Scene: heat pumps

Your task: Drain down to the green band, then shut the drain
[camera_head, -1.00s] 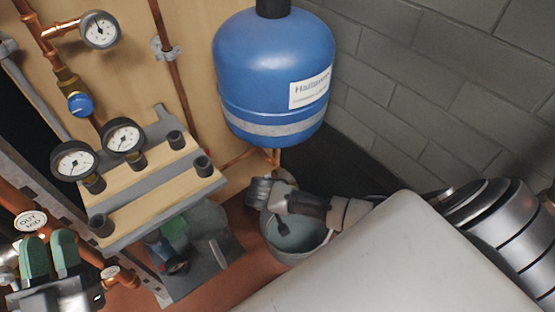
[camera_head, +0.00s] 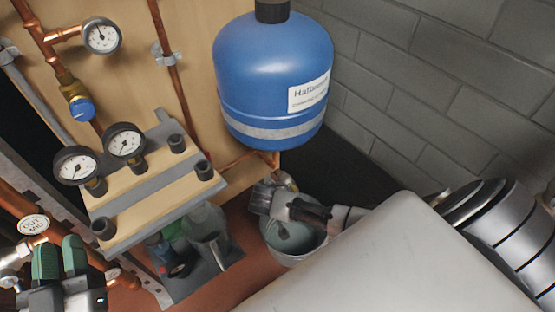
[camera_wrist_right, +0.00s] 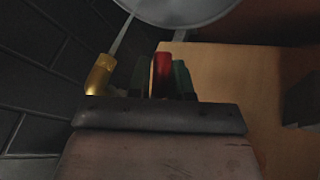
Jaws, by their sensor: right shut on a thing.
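The blue vessel (camera_head: 272,80) hangs on the wooden board, with a copper pipe below it. My right gripper (camera_head: 270,192) is under the vessel, above the rim of a grey bucket (camera_head: 290,258). In the right wrist view its green fingertips (camera_wrist_right: 166,78) are shut on a red handle (camera_wrist_right: 161,72). A brass outlet (camera_wrist_right: 97,75) is beside them, and a thin pale streak, which looks like water, runs from it toward the bucket (camera_wrist_right: 185,8). My left gripper (camera_head: 60,260) is at the lower left, its green fingers slightly apart and empty. No green band is readable on the gauges.
One round gauge (camera_head: 102,36) is at the upper left; two more gauges (camera_head: 76,165) (camera_head: 124,141) stand by a wooden shelf (camera_head: 150,200). A blue-capped valve (camera_head: 80,108) is on the copper pipe. Bottles stand below the shelf. A grey block wall (camera_head: 440,80) is on the right.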

